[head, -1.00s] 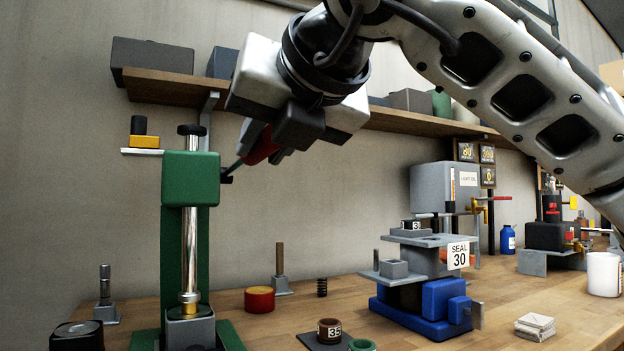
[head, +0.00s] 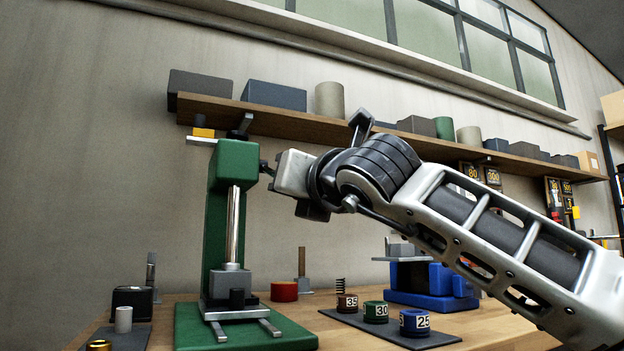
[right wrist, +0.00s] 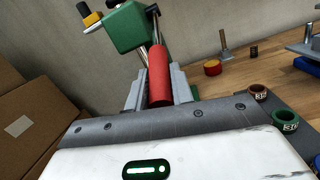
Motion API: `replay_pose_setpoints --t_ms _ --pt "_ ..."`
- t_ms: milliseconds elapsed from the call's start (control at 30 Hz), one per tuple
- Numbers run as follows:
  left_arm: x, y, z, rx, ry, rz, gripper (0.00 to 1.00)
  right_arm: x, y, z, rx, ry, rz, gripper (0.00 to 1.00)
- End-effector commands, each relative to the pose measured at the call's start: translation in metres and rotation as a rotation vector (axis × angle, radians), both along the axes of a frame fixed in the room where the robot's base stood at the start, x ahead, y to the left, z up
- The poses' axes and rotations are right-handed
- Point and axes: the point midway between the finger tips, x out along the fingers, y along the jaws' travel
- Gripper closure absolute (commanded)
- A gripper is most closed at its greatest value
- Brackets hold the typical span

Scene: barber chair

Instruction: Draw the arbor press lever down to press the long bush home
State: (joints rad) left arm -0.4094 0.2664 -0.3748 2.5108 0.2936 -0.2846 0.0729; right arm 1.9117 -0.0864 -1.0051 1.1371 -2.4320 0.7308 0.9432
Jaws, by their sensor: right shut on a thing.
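The green arbor press (head: 235,165) stands at the left of the bench in the head view. Its bright ram (head: 233,225) reaches down to a grey block (head: 231,280) above the base. I cannot make out the long bush there. The lever's red handle (right wrist: 159,75) shows in the right wrist view, running up to the green press head (right wrist: 127,28). My right gripper (right wrist: 157,88) is shut on the red handle, one jaw on each side. In the head view, the gripper body hides the handle beside the press head. My left gripper is not in view.
Numbered rings, brown (head: 347,303), green (head: 376,311) and blue (head: 415,322), sit on a dark mat right of the press. A red cylinder (head: 284,291) stands behind. A wooden shelf (head: 300,123) runs along the wall. Cardboard boxes (right wrist: 38,115) show in the right wrist view.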

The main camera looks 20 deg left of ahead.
Motion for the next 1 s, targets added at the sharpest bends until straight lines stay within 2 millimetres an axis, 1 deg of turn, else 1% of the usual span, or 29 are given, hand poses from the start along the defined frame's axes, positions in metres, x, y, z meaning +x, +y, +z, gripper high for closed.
replay_pose_setpoints --t_ms 33,367,400,467,500,800,867,967,1000 --pt "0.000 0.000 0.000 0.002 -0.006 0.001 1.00 0.000 0.005 -0.006 -0.007 -0.004 0.008 1.00" --pt "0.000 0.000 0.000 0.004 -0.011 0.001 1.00 0.001 0.005 -0.009 -0.014 -0.006 0.007 1.00" --pt "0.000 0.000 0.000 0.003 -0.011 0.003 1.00 0.001 0.005 -0.010 -0.015 -0.005 0.008 0.74" --pt "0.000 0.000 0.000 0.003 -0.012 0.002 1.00 0.001 0.005 -0.010 -0.014 -0.004 0.008 0.57" --pt "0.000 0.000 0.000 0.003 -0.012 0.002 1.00 0.001 0.005 -0.009 -0.012 -0.004 0.007 0.55" --pt "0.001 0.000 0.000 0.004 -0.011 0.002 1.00 0.000 0.002 -0.006 -0.007 -0.004 0.006 0.55" --pt "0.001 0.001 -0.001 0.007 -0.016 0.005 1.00 -0.003 -0.001 -0.007 -0.007 -0.004 0.006 0.55" --pt "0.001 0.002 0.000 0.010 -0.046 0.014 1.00 -0.011 -0.009 -0.009 -0.005 -0.005 0.005 0.55" --pt "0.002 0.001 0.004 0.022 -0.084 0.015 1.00 -0.016 -0.014 -0.010 -0.005 -0.007 0.007 0.55"
